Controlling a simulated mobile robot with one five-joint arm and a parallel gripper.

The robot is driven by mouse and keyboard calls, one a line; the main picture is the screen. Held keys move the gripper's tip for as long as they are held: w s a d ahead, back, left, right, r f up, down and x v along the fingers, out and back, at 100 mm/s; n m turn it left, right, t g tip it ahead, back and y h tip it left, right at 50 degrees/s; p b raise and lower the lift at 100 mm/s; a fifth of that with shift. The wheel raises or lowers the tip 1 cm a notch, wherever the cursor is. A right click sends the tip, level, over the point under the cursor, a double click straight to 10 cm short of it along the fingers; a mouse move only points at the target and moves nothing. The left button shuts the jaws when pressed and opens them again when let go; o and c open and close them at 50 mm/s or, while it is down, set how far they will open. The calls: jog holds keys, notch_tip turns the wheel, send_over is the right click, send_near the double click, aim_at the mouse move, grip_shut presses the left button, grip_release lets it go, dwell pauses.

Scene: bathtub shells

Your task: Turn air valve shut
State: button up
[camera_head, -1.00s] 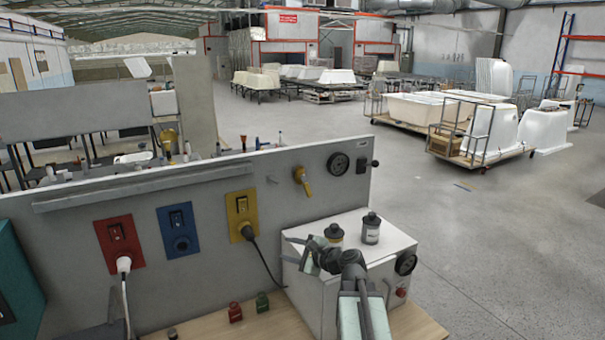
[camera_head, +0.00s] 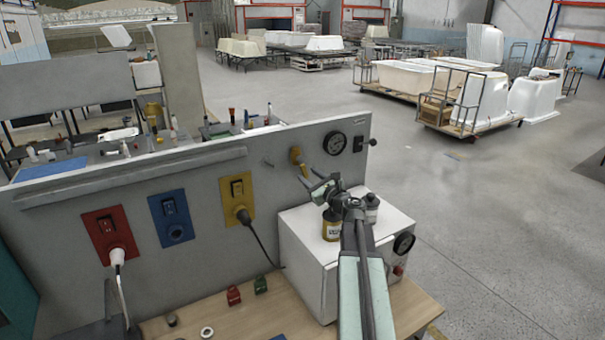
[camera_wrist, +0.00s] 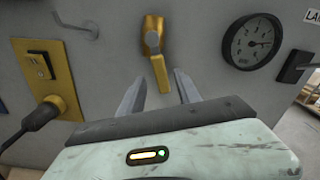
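The air valve (camera_head: 298,160) is a yellow lever handle on a brass body, fixed to the grey panel (camera_head: 210,220) left of the round gauge (camera_head: 334,143). In the wrist view the valve (camera_wrist: 157,55) sits at the top middle, its lever pointing down and slightly right. My gripper (camera_head: 318,187) is in front of the panel, just below the valve in the head view. In the wrist view my gripper (camera_wrist: 160,92) has its two fingers apart, with the lever's lower end showing between them. I cannot tell whether they touch it.
A white box (camera_head: 310,260) with a brown jar (camera_head: 331,225) and a grey-lidded jar (camera_head: 371,208) on top stands below my gripper. A yellow socket (camera_head: 237,198) with a plugged cable is to the left.

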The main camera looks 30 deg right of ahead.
aim_at(305, 172)
jog(key=w, duration=0.3)
jog(key=shift+w+d, duration=0.2)
jog(key=shift+w, duration=0.2)
grip_shut()
dwell(1.0)
